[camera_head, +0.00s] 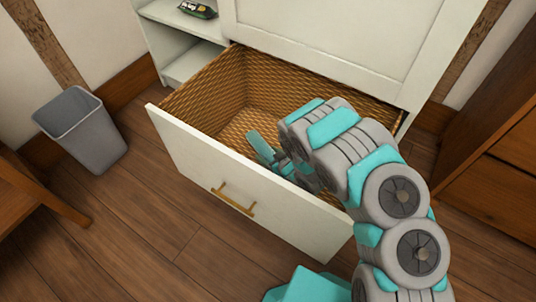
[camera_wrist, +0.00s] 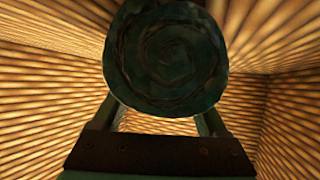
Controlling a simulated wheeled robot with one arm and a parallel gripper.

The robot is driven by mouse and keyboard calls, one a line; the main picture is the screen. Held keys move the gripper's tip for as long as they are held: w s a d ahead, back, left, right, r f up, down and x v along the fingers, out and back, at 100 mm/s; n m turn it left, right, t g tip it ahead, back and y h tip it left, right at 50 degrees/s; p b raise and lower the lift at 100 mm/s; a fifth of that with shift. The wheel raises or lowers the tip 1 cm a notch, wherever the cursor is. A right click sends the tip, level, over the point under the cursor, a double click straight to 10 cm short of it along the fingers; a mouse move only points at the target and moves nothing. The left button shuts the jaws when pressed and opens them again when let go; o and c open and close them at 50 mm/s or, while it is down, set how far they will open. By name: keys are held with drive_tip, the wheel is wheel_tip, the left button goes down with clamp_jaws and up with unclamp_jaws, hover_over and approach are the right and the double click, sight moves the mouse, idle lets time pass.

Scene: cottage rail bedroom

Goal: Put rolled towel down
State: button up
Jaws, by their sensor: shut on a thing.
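My gripper (camera_head: 268,152) reaches down into an open white drawer (camera_head: 215,180) with a woven wicker-look lining. In the wrist view the rolled towel (camera_wrist: 167,58) is dark green, seen end-on with its spiral showing. My gripper (camera_wrist: 165,115) is shut on it, with a finger at each side. The wicker walls surround the towel in that view; whether it touches the drawer floor cannot be told. In the head view the towel is not clearly visible, being hidden by my arm and gripper.
The drawer's left part is empty (camera_head: 215,100). Its front panel has a brass handle (camera_head: 233,201). A grey bin (camera_head: 82,130) stands on the wooden floor at left. A small dark green object (camera_head: 197,9) lies on the open shelf. Wooden furniture (camera_head: 500,165) stands at right.

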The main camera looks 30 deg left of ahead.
drive_tip(key=shift+f, duration=0.1)
drive_tip(key=o, duration=1.4)
drive_tip(key=shift+c, duration=0.2)
drive_tip(key=shift+r, duration=0.2)
drive_tip(key=shift+v, duration=3.7)
